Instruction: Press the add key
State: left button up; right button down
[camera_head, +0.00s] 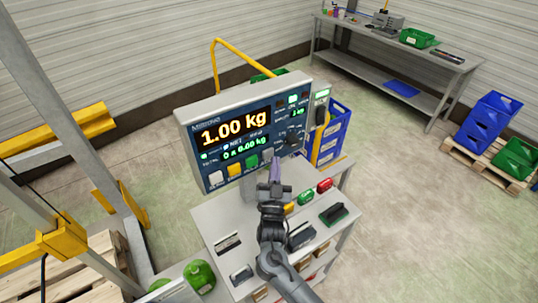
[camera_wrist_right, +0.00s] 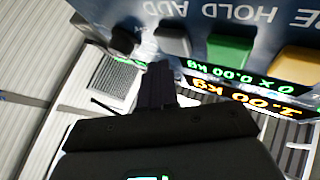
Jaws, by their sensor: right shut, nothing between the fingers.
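A tilted weighing terminal (camera_head: 190,128) reads 1.00 kg, with 0 x 0.00 kg in green below. Its lower edge has a row of keys: pale grey, yellow (camera_head: 235,170), green (camera_head: 252,163) and a grey add key (camera_head: 267,155) at the right. The right wrist view shows the panel upside down, with the grey add key (camera_wrist_right: 173,40) by the word ADD and the green hold key (camera_wrist_right: 228,50) beside it. My right gripper (camera_head: 276,163) is shut and empty, its purplish tips (camera_wrist_right: 158,75) close to the add key. I cannot tell whether they touch. My left gripper is out of view.
A black knob (camera_wrist_right: 123,40) sits beside the add key. Below the terminal, a grey cart top (camera_head: 215,222) holds a red item (camera_head: 325,185), a green item (camera_head: 305,198) and small dark devices. A yellow post frame stands left. A workbench (camera_head: 440,57) and blue crates (camera_head: 485,125) stand right.

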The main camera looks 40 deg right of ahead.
jog(key=shift+w, duration=0.1)
jog(key=shift+w, duration=0.35)
jog(key=shift+b, duration=0.3)
jog(key=shift+w, duration=0.4)
dwell(0.4)
jog(key=shift+s, duration=0.15)
dwell(0.3)
jog(key=shift+s+p, duration=0.3)
jog(key=shift+s, duration=0.4)
jog(key=shift+s, duration=0.1)
